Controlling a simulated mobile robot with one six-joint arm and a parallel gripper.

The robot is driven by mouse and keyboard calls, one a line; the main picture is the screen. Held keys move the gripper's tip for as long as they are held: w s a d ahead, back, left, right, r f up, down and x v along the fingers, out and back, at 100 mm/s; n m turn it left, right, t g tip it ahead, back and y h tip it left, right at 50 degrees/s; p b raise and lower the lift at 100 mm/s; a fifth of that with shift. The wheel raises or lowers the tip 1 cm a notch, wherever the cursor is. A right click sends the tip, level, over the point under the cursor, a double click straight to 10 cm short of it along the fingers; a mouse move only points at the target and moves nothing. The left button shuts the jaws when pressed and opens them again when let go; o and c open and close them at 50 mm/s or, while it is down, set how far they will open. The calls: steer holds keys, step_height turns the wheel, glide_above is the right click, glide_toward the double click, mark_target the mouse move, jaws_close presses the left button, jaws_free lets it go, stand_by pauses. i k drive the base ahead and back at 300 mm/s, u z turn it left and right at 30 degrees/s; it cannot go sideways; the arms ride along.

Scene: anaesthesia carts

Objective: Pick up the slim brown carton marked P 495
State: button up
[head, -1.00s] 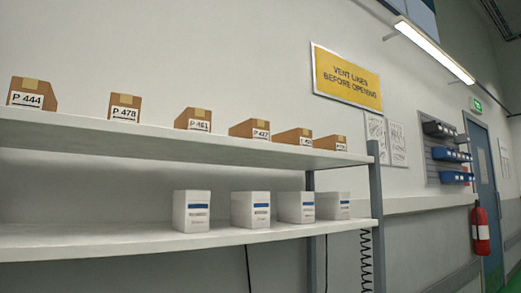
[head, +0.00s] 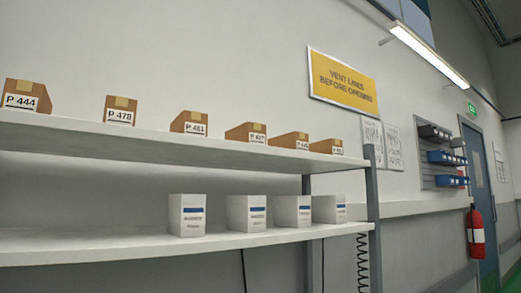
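Several brown cartons with white labels stand in a row on the upper shelf. The labels read P 444 (head: 27,97), P 478 (head: 120,109) and P 461 (head: 190,122) from the left. Three more stand farther right: a carton whose label looks like P 427 (head: 246,133), another with a blurred label (head: 289,141), and the farthest carton (head: 327,146), also too small to read. The P 478 carton looks narrow. I cannot make out P 495 on any label. My gripper is not in view.
The white upper shelf (head: 150,148) has gaps between its cartons. The lower shelf (head: 120,243) holds several white boxes (head: 187,215). A grey post (head: 372,215) stands at the shelves' right end. A red extinguisher (head: 476,233) hangs near a blue door (head: 478,200).

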mark_target(295, 141)
steer(key=u, duration=2.6)
steer(key=k, duration=1.35)
steer(key=z, duration=2.05)
steer(key=i, duration=1)
steer(key=z, duration=0.1)
